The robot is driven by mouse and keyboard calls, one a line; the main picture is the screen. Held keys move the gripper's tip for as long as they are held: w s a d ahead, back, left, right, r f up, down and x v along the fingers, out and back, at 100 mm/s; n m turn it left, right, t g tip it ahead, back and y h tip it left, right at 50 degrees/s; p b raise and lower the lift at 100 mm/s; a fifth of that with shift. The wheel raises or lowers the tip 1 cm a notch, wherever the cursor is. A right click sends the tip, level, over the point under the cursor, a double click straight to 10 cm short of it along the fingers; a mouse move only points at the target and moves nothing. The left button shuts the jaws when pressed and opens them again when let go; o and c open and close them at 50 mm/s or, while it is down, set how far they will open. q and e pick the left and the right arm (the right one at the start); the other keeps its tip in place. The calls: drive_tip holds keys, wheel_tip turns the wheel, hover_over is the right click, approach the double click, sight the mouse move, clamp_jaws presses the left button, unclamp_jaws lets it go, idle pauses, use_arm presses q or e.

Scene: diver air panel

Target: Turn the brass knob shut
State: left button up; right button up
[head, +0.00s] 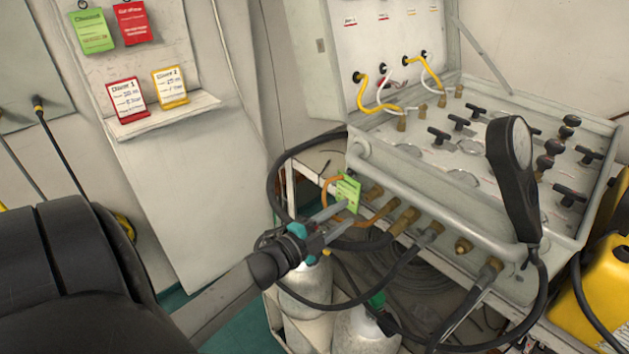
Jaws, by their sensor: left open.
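Several brass fittings line the front edge of the grey air panel (385,165). One brass fitting (404,220) has a hose on it, and a capped brass piece (463,246) sits further right. I cannot tell which of them is the brass knob. My left gripper (346,214) is open, its two fingers pointing right toward the left end of this row. A green tag (348,192) hangs right by the fingertips, with an orange hose looping around it. I cannot tell whether the fingers touch the tag or hose. My right gripper is not in view.
Black hoses hang below the panel over gas cylinders (305,285). A black handset (514,180) stands in front of the panel's black-handled valves (461,121). A yellow case (606,285) is at right. Tags stand on a wall shelf (160,114) at left.

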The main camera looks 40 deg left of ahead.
use_arm(q)
drive_tip(key=s, duration=0.8)
drive_tip(key=shift+a+p, duration=0.3)
drive_tip(key=shift+a, duration=0.05)
drive_tip(key=shift+w, duration=0.1)
idle(0.9)
